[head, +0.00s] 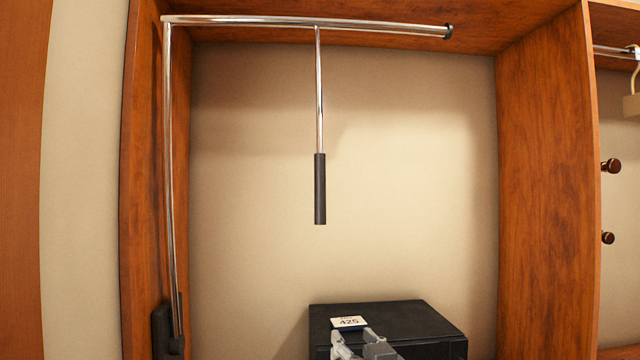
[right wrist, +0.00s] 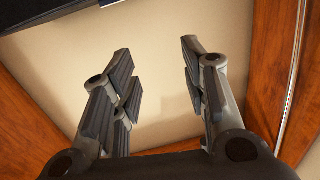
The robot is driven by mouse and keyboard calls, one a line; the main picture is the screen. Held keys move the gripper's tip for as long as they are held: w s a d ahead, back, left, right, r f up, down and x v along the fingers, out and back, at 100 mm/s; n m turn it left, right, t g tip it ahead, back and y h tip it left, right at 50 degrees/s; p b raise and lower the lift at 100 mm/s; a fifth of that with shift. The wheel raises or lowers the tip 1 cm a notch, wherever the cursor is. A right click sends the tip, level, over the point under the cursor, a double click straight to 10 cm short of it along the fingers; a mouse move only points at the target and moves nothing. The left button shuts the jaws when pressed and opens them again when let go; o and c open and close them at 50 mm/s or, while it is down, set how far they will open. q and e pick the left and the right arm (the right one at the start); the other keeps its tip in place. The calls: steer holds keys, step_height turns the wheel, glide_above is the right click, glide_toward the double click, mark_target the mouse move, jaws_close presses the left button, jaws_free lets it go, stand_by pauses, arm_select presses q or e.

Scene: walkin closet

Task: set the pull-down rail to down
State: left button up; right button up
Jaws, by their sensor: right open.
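The pull-down rail (head: 250,20) is a chrome bar across the top of the open closet bay. A chrome rod hangs from its middle and ends in a black handle grip (head: 320,188). A chrome side arm (head: 171,180) runs down the left panel to a dark pivot housing (head: 162,328). My right gripper (head: 363,340) is at the bottom of the head view, below and slightly right of the grip, apart from it. In the right wrist view its fingers (right wrist: 156,62) are spread and empty, with a chrome bar (right wrist: 291,80) at the right. My left gripper is out of view.
A black box (head: 400,318) with a white "425" label stands low in the bay, near my right gripper. Wooden side panels (head: 545,170) bound the bay. Dark knobs (head: 611,166) and a hanger show at the far right. The space around the grip is clear.

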step_height(320, 180, up, 11)
steer(key=a+t, duration=0.2)
steer(key=t+y, duration=0.2)
steer(key=t, duration=0.1)
glide_toward(322, 184)
steer(key=shift+n, duration=0.4)
steer(key=p+x, duration=0.6)
steer(key=x, duration=0.4)
steer(key=shift+w+a+r, duration=0.1)
steer(key=shift+w, duration=0.4)
jaws_close()
